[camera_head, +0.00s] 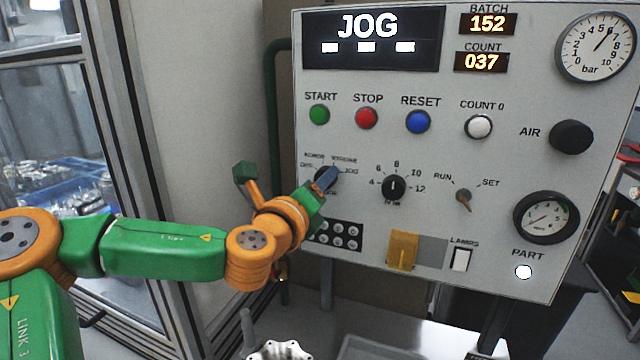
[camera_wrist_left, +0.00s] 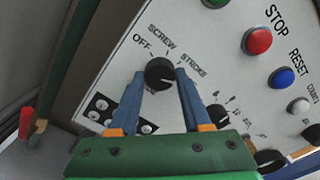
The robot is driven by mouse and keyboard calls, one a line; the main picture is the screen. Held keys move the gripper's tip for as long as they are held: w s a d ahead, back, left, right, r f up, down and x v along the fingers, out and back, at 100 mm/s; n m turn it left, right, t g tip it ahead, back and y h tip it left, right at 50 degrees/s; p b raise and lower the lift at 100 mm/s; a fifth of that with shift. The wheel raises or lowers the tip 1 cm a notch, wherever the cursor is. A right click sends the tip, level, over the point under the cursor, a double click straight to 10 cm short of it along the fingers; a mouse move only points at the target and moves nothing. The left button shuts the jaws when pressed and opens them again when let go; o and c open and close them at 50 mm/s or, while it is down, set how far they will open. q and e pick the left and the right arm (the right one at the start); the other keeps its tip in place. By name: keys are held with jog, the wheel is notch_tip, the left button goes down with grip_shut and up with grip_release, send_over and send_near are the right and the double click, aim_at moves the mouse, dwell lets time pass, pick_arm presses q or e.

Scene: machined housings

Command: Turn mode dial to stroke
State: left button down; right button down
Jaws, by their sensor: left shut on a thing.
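The black mode dial (camera_head: 320,173) is on the left of the grey control panel, partly hidden by my left gripper (camera_head: 326,179). In the left wrist view, the dial (camera_wrist_left: 159,71) sits between the two blue fingers of my left gripper (camera_wrist_left: 161,78), which is shut on it. The labels OFF, SCREW and STROKE show around the dial there; JOG is also printed beside it in the head view. The display (camera_head: 370,38) at the panel's top left reads JOG. The dial's pointer is too small to read surely. My right gripper is not in view.
Green START (camera_head: 319,114), red STOP (camera_head: 366,117) and blue RESET (camera_head: 418,121) buttons sit above the dial. A numbered knob (camera_head: 394,187) is to its right. A block of small round sockets (camera_head: 345,236) lies just below. A dark green pipe (camera_head: 272,110) runs left of the panel.

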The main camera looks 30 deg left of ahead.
pick_arm(q)
jog(key=shift+n+b, duration=3.35)
jog(key=shift+n, duration=0.95)
jog(key=shift+c, duration=1.8)
grip_release()
